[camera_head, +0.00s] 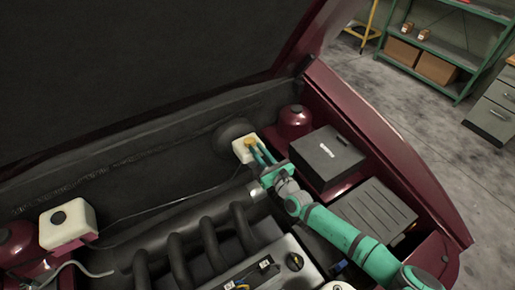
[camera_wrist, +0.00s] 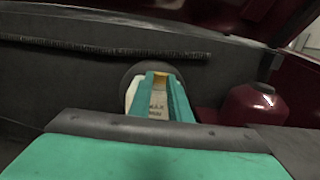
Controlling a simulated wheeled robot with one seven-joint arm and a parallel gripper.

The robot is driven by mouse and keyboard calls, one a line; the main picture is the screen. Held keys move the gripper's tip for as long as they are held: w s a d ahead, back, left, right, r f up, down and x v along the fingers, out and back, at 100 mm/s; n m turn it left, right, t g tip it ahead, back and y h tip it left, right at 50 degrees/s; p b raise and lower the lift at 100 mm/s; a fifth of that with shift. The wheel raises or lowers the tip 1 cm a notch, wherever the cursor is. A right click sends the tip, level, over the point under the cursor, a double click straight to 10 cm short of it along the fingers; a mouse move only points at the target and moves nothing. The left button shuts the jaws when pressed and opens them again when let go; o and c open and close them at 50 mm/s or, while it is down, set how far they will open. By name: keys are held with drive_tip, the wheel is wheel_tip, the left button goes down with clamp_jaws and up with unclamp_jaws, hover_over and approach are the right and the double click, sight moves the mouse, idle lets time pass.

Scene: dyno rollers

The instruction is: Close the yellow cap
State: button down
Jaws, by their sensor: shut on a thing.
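The yellow cap (camera_head: 251,141) is on top of a small white reservoir (camera_head: 241,152) at the back of the engine bay. My gripper (camera_head: 260,152) reaches it from the lower right, with its teal fingers shut on the cap. In the wrist view the yellow cap (camera_wrist: 160,77) shows between the far ends of the two fingers (camera_wrist: 160,90), with the white reservoir (camera_wrist: 133,92) behind and below it. The fingers hide much of the cap, so I cannot tell how it sits on the opening.
A black box (camera_head: 326,158) stands right of my arm, with a dark red dome (camera_head: 295,121) behind it. A white reservoir with a black cap (camera_head: 68,224) is at the left. Black engine pipes (camera_head: 210,245) lie in front. The raised hood (camera_head: 150,70) is overhead.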

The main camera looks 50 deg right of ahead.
drive_tip(key=shift+s+f+t+h, duration=0.1)
drive_tip(key=shift+f+t+h, duration=0.2)
drive_tip(key=shift+f+t, duration=0.4)
drive_tip(key=c, duration=1.6)
unclamp_jaws()
drive_tip(key=shift+c, duration=0.2)
drive_tip(key=v, duration=1)
drive_tip(key=shift+s+a+f, duration=0.15)
drive_tip(key=shift+s, duration=0.2)
